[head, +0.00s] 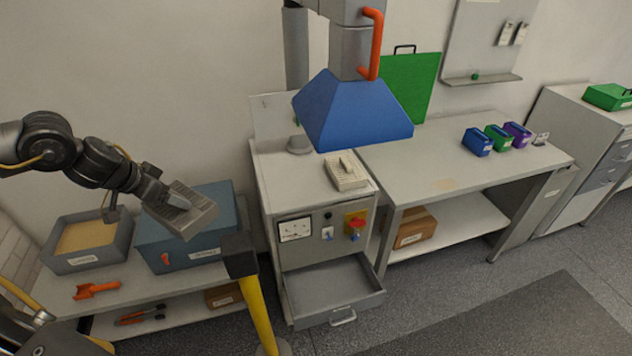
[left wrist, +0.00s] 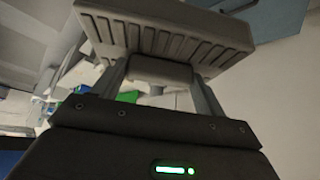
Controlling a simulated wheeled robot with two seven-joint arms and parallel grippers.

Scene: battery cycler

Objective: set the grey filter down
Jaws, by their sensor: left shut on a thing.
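The grey filter (head: 190,211) is a ribbed, box-like block. My left gripper (head: 158,199) is shut on it and holds it in the air, tilted, above the blue-grey box on the low left bench. In the left wrist view the filter's ribbed face (left wrist: 170,40) fills the top, with its narrower grip part between the two fingers of the gripper (left wrist: 162,82). My right gripper is not in view.
A blue-grey box (head: 190,250) and an open grey bin (head: 75,263) stand on the low bench. A cabinet with an open drawer (head: 335,287) stands right of it, with a pale block (head: 346,170) on top under a blue hood (head: 352,115). A yellow post (head: 258,315) stands in front.

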